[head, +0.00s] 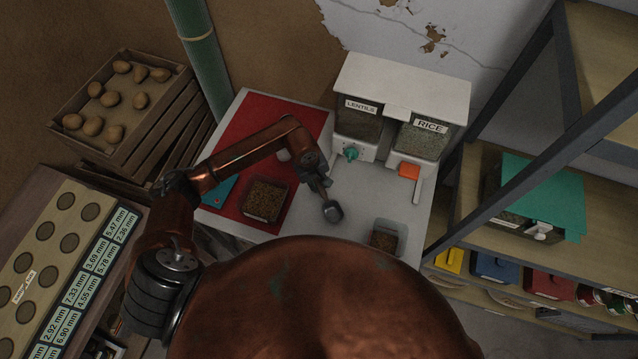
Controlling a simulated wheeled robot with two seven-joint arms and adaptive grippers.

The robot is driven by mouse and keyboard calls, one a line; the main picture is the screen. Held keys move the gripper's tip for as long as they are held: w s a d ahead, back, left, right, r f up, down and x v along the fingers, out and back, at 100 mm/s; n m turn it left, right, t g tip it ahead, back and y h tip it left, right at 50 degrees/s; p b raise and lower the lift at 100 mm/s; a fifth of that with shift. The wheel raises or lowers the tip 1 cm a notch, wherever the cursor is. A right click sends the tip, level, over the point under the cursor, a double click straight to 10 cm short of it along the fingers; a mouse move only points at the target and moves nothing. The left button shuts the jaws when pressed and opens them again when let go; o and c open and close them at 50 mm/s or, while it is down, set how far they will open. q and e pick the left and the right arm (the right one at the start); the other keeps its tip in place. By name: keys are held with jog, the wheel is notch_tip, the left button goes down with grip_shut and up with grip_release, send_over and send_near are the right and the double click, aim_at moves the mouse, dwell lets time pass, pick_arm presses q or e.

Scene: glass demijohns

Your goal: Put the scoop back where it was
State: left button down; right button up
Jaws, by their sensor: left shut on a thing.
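The scoop (333,211) has a dark grey bowl, which shows over the grey-white table top (355,195) below the dispensers. My left gripper (322,187) is shut on the scoop's handle, and the fingers hide most of that handle. The bowl hangs out toward the front of the table; I cannot tell whether it touches the surface. My right gripper is not in view.
A dispenser marked LENTILS (358,123) and one marked RICE (425,140) stand at the back. A filled container (264,200) sits on the red mat (250,135); another container (388,238) stands front right. A shelf (500,170) bounds the right side.

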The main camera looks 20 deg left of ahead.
pick_arm(q)
jog(key=shift+f, duration=0.15)
jog(key=c, duration=1.9)
grip_release()
jog(key=shift+r, duration=0.4)
jog(key=r, duration=0.3)
jog(key=s+a+r, duration=0.1)
jog(key=r, duration=0.7)
jog(key=shift+s+a+r+b, duration=0.15)
jog(key=shift+a+r+b, duration=0.05)
jog(key=shift+a+b, duration=0.15)
jog(key=shift+d, duration=0.15)
